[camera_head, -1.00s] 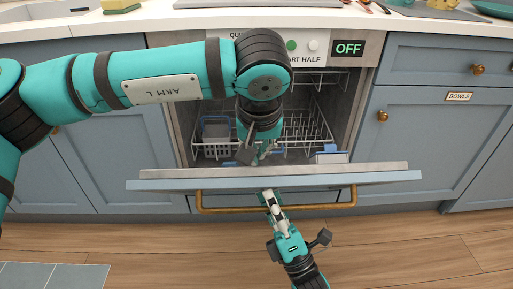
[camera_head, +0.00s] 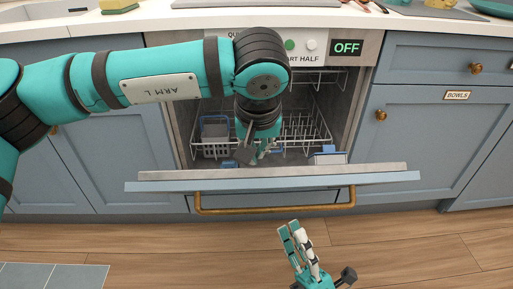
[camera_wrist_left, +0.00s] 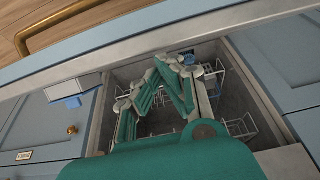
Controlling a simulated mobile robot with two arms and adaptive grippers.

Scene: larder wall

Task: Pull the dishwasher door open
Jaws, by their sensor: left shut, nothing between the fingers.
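The dishwasher door (camera_head: 380,179) is partly open, tilted out from the top, with its upper edge across the cavity front. Its brass handle (camera_head: 270,209) is on the outer face and also shows in the left wrist view (camera_wrist_left: 42,33). My left gripper (camera_head: 262,155) reaches down into the opening behind the door's upper edge; its fingers (camera_wrist_left: 182,62) are shut and empty. Whether it touches the door's inside is hidden. My right gripper (camera_head: 289,226) is below and in front of the handle, clear of it, its fingertips slightly parted and empty.
Wire racks (camera_head: 305,130) with a few items are inside the dishwasher. Blue cabinets (camera_head: 430,140) flank it, and the counter (camera_head: 190,20) runs above. The wooden floor (camera_head: 400,250) before the door is clear.

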